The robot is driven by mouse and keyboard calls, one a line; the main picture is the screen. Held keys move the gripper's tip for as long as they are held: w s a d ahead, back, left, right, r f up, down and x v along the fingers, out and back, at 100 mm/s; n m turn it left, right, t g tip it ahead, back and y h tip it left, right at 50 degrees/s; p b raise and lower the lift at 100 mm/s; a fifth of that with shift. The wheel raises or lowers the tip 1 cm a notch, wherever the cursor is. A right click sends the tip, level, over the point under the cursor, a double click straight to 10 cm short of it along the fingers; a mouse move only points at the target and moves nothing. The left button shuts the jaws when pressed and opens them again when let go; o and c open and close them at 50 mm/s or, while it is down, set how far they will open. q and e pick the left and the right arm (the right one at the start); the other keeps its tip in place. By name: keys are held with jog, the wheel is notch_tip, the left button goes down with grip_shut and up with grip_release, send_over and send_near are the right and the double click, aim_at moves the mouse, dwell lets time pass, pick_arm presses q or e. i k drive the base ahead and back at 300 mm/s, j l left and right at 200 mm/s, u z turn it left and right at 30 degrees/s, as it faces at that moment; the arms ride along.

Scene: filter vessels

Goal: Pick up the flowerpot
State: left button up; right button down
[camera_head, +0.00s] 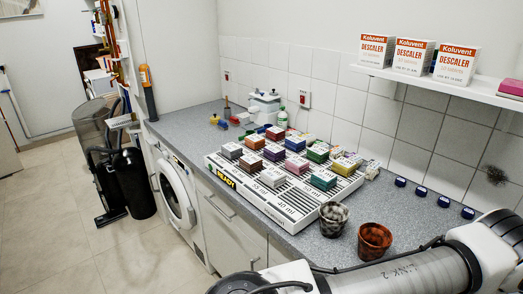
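A reddish-brown, mottled pot-shaped vessel (374,241), which looks like the flowerpot, stands upright on the grey countertop (305,242) near its front right. A dark grey and pale mottled cup-like vessel (333,219) stands just to its left and slightly behind, close to the white rack's corner. My own pale arm link crosses the bottom right, in front of the reddish-brown vessel. Neither of my grippers shows in this view. I see nothing holding either vessel.
A white slatted rack (232,178) with several coloured boxes fills the middle of the counter. Several small blue-capped items (421,191) line the tiled wall. A shelf (450,87) with descaler boxes (413,57) hangs above. A washing machine (178,196) sits below the counter.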

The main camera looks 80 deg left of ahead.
aim_at(333, 216)
jog(key=u, duration=0.4)
jog(key=l+u, duration=0.1)
jog(key=u, duration=0.75)
jog(key=k+l+u, duration=0.1)
jog(key=u, duration=0.75)
jog(key=l+z, duration=0.2)
jog(key=l, duration=0.2)
jog(key=i+l+z, duration=0.2)
jog(key=l, duration=0.2)
jog(key=l+z, duration=0.2)
jog(key=l, duration=0.2)
jog(key=i+l+z, duration=0.2)
jog(key=l, duration=0.15)
jog(key=i+l+z, duration=0.25)
jog(key=k+l, duration=0.1)
